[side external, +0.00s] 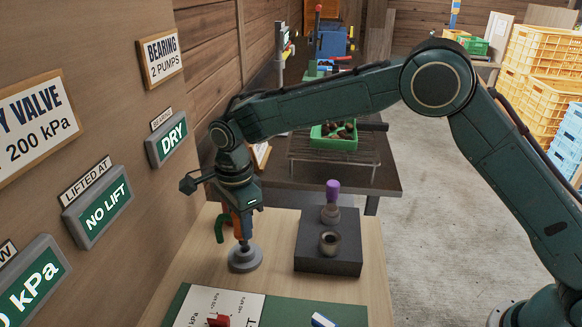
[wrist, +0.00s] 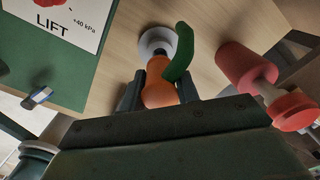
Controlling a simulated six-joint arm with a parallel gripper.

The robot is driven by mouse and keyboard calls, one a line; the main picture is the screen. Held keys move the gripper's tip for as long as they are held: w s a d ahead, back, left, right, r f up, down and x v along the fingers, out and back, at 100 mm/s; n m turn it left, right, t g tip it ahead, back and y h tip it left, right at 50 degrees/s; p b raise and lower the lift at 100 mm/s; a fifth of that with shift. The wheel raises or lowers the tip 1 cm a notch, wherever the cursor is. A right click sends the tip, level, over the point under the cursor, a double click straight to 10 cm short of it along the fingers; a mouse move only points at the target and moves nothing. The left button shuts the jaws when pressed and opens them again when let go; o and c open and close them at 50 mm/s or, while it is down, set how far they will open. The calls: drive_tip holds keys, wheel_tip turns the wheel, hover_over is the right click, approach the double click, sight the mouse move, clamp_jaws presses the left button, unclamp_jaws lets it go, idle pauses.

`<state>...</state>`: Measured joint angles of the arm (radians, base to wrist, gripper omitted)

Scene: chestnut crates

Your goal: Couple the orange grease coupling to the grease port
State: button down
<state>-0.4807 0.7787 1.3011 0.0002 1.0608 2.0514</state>
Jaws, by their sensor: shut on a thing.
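The orange grease coupling (side external: 236,222) is held upright in my gripper (side external: 240,220). It also shows in the wrist view (wrist: 158,82) between the two dark fingers, with a curved green hose or handle (wrist: 180,52) beside it. The grease port, a grey round flanged fitting (side external: 245,259), stands on the wooden bench directly below. In the wrist view its pale disc (wrist: 150,38) shows past the coupling's end. The coupling's lower end is at or just over the port's top. I cannot tell whether it is seated, as the fingers partly hide the joint.
A dark block (side external: 318,258) to the right carries a purple-topped piece (side external: 333,190) and a metal cup (side external: 330,242). A green panel with a white LIFT card (side external: 218,306) lies in front. A signed wooden wall (side external: 110,130) is close on the left. Red pieces (wrist: 248,66) show in the wrist view.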

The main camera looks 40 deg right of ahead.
drive_tip(key=shift+r, duration=0.25)
drive_tip(key=shift+s+d+r, duration=0.15)
drive_tip(key=shift+d+r, duration=0.2)
drive_tip(key=s+d+r, duration=0.9)
drive_tip(key=s+d, duration=0.2)
drive_tip(key=d, duration=0.1)
drive_tip(key=shift+s+d+r, duration=0.15)
drive_tip(key=shift+s+d, duration=0.2)
drive_tip(key=shift+d, duration=0.05)
drive_tip(key=shift+f, duration=2.9)
drive_tip(key=shift+f, duration=2)
